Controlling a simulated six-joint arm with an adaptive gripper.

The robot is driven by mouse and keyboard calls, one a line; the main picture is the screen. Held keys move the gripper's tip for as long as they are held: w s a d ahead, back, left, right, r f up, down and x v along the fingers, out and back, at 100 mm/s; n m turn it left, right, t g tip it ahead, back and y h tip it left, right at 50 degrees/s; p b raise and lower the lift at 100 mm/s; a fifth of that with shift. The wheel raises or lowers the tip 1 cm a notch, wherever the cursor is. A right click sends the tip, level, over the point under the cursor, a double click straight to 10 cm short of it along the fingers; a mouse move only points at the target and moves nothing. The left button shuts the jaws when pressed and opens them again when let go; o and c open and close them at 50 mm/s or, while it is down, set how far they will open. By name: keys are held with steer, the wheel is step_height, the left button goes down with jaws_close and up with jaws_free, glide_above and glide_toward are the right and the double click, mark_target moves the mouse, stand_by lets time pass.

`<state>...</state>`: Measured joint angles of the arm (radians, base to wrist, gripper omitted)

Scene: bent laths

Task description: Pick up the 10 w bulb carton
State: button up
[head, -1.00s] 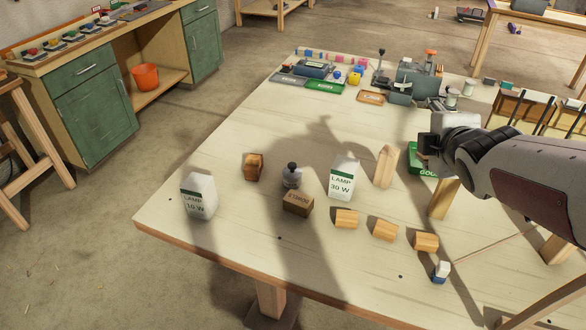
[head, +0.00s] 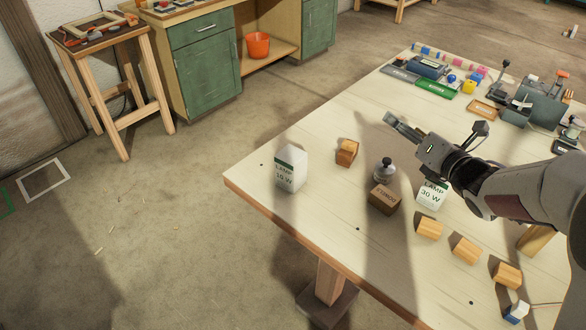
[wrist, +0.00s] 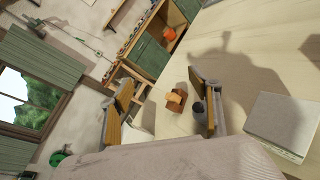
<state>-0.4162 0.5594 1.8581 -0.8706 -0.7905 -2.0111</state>
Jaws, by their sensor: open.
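The 10 W bulb carton (head: 291,169) is a white box with a green band and "LAMP 10 W" print. It stands upright near the table's left corner in the head view. My gripper (head: 435,125) is open and empty, raised above the table to the right of the carton. Its two fingers are spread wide; they also show in the wrist view (wrist: 163,104). The similar 30 W carton (head: 432,196) stands under my arm, its top partly hidden.
Between the 10 W carton and my gripper are a wooden block (head: 347,152), a grey knobbed weight (head: 384,170) and a brown box (head: 385,198). Several small wooden blocks (head: 466,250) lie to the right. The table (head: 300,215) is bare in front of the 10 W carton.

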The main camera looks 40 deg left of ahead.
steer(key=s+a+f+n+g+y, duration=0.35)
steer(key=s+a+f+n, duration=0.2)
steer(key=a, duration=0.25)
steer(key=n+g+y, duration=0.1)
steer(key=n+g, duration=0.5)
steer(key=n, duration=0.2)
glide_toward(291, 160)
steer(key=w+a+f, duration=0.2)
steer(key=w+a, duration=0.1)
steer(key=shift+w+a+f, duration=0.1)
steer(key=shift+a+f, duration=0.1)
steer(key=shift+s+a+f+n+g+y, duration=0.15)
steer(key=shift+s+f+n+g+y, duration=0.1)
steer(key=shift+s+n, duration=0.25)
steer(key=shift+a, duration=0.1)
steer(key=shift+s+a, duration=0.15)
steer(key=shift+a, duration=1.05)
steer(key=shift+s+a+r, duration=0.1)
steer(key=shift+s+a, duration=0.05)
steer(key=shift+a, duration=0.7)
steer(key=shift+s+a+r, duration=0.1)
steer(key=shift+s+a, duration=0.1)
steer(key=shift+a, duration=0.65)
steer(key=shift+s+a, duration=0.15)
steer(key=shift+a, duration=0.7)
